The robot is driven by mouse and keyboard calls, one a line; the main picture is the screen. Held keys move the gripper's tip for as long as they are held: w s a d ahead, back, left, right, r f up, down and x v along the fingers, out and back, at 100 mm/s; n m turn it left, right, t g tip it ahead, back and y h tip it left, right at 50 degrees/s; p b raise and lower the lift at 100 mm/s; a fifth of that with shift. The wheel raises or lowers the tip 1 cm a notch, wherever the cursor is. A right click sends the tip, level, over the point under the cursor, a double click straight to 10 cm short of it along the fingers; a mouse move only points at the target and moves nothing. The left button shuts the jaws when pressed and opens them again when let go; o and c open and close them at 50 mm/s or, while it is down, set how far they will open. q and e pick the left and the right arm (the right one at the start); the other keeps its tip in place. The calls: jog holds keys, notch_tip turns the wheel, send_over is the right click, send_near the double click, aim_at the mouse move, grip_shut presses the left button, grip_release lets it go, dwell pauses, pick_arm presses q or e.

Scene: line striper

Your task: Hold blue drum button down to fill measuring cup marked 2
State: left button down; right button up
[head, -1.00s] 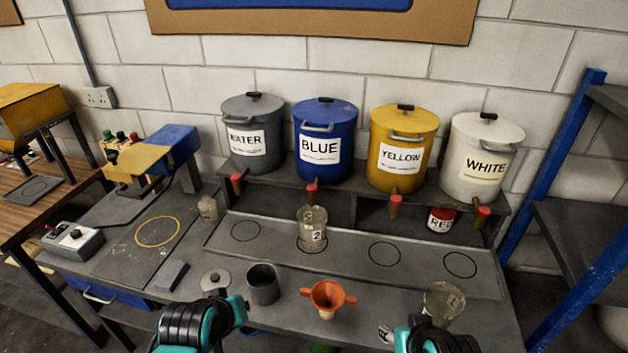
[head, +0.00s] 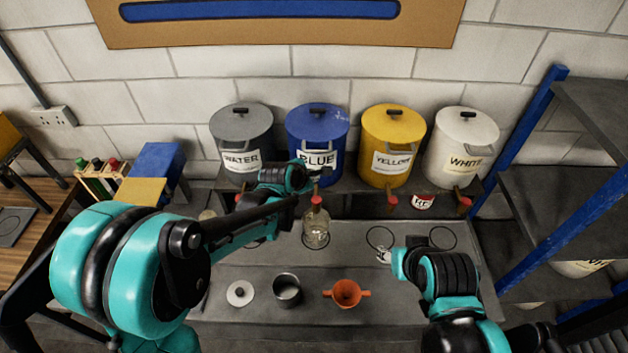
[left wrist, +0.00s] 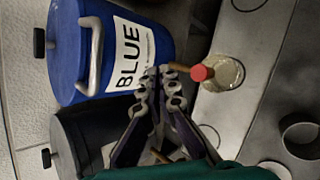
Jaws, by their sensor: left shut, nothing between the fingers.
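The blue drum (head: 318,130) stands on the raised shelf with its label facing forward. Its tap has a red button (head: 316,200), also in the left wrist view (left wrist: 201,73). The clear measuring cup (head: 316,235) stands below that tap on a marked ring; in the left wrist view (left wrist: 228,73) it shows behind the button, its number not readable. My left gripper (left wrist: 160,71) is shut and empty, its tips beside the tap, just short of the red button and in front of the drum's label. My right gripper (head: 384,256) is over the bench; its fingers are too small to judge.
Water (head: 241,130), yellow (head: 391,130) and white (head: 462,130) drums share the shelf. An orange funnel (head: 346,293), a grey cup (head: 287,290) and a round lid (head: 240,293) sit at the bench front. A blue-framed rack (head: 530,160) stands at right.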

aim_at(315, 201)
pick_arm(q)
jog(key=shift+w+d+r+n, duration=0.1)
jog(key=shift+w+d+n, duration=0.2)
jog(key=shift+d, duration=0.15)
notch_tip(315, 201, down, 8)
jog(key=b, duration=0.5)
jog(key=shift+b, duration=0.4)
jog(key=shift+f+b, duration=0.35)
jog(key=shift+f, duration=0.05)
dwell(0.7)
